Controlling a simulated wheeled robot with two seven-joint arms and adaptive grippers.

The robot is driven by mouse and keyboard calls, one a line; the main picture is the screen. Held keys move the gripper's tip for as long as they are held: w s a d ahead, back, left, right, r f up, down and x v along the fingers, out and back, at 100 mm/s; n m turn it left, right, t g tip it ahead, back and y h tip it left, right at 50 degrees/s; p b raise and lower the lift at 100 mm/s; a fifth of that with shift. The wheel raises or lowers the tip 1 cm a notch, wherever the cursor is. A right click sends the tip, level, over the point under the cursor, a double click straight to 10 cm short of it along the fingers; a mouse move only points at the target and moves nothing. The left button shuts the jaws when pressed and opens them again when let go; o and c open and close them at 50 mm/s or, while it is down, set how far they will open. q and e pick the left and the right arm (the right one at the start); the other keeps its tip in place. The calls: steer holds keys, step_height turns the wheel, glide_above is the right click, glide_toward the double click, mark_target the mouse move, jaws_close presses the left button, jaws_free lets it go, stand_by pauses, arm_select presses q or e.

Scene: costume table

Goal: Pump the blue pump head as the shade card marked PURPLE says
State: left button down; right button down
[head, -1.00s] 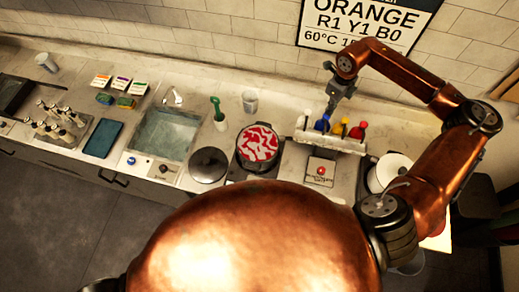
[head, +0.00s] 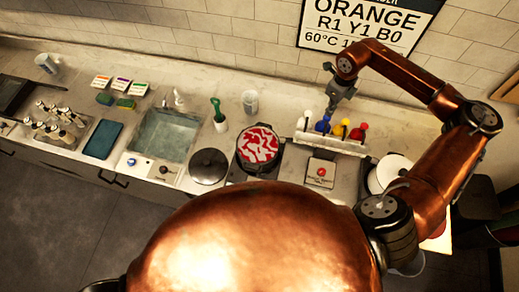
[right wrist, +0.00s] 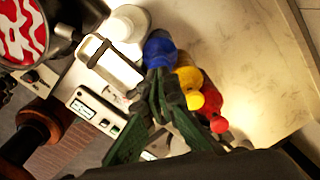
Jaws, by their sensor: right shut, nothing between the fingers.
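The blue pump head (head: 322,126) stands in a row with white, yellow and red ones on a pale rack at the back. My right gripper (head: 329,114) is shut and empty, pointing down right at the blue pump head. In the right wrist view its closed fingertips (right wrist: 158,76) overlap the near side of the blue pump head (right wrist: 160,50); I cannot tell whether they touch it. Three small shade cards stand at the back left; the middle one (head: 120,84) has a purple band, its text too small to read. My left gripper is out of view.
The yellow pump head (head: 341,129) and red pump head (head: 358,132) are close to the right. A pot with red and white contents (head: 257,146) sits left of the rack. A wall sign (head: 366,22) reads ORANGE R1 Y1 B0, with its lower line partly hidden.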

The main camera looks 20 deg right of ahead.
steer(key=shift+f, duration=0.15)
steer(key=shift+f+b, duration=1.35)
steer(key=shift+f, duration=0.25)
steer(key=shift+r, duration=0.2)
steer(key=shift+r+p, duration=0.65)
steer(key=shift+r, duration=0.85)
steer(key=shift+f, duration=0.1)
